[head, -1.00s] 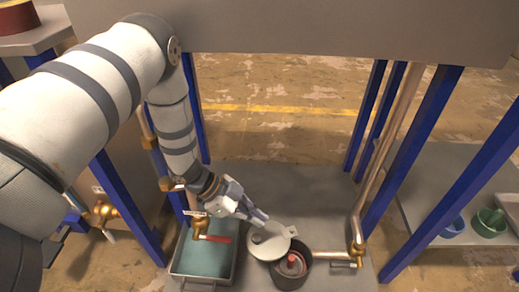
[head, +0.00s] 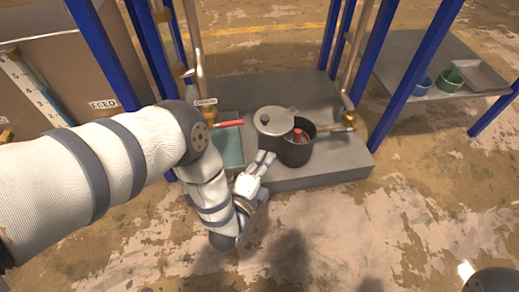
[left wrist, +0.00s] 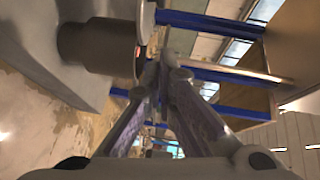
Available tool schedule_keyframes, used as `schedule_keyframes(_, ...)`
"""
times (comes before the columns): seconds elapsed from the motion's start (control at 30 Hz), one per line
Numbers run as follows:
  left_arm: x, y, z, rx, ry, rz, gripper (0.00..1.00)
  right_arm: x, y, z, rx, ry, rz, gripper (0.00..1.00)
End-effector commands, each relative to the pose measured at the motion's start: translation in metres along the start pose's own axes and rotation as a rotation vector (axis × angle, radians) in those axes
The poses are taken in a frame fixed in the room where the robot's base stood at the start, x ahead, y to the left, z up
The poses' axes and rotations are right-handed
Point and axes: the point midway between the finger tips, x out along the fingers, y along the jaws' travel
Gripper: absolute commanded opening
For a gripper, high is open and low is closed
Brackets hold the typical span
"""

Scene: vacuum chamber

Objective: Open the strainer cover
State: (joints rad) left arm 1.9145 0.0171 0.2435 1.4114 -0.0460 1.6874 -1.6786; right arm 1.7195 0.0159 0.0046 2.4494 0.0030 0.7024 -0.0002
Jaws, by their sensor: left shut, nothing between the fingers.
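The strainer is a dark round pot (head: 296,155) on the grey platform. The pot's mouth is largely uncovered, and a red part (head: 299,136) shows inside. My left gripper (head: 266,157) is shut and empty, just in front and left of the pot, below the cover in the picture. In the left wrist view, the closed fingers (left wrist: 165,68) point ahead, with the dark pot side (left wrist: 92,45) at upper left. Contact cannot be told.
A red-handled valve (head: 229,123) sits over a teal-filled tray (head: 229,150) left of the strainer. A brass-fitted pipe (head: 349,117) joins on the right. Blue posts (head: 412,65) frame the platform (head: 330,168). Open floor lies in front.

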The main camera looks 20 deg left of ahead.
Motion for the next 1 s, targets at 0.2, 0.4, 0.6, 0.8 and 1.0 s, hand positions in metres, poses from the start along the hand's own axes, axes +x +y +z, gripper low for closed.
schedule_keyframes(0.2,0.048,0.005,0.002,-0.002,-0.001,0.0,0.0,0.018,0.001,-0.005,-0.005,-0.043,0.003,0.4)
schedule_keyframes(0.4,0.091,0.005,0.002,-0.002,0.001,0.001,0.0,0.031,0.002,-0.009,-0.009,-0.079,0.005,0.4)
schedule_keyframes(0.6,0.11,0.003,0.023,-0.002,0.001,0.002,0.0,0.038,0.002,-0.01,-0.011,-0.1,0.006,0.4)
schedule_keyframes(0.8,0.116,0.001,0.029,-0.002,0.002,0.002,0.0,0.039,0.002,-0.01,-0.012,-0.104,0.007,0.4)
schedule_keyframes(1.0,0.115,0.0,0.029,-0.002,0.003,0.001,0.0,0.039,0.002,-0.009,-0.012,-0.103,0.006,0.4)
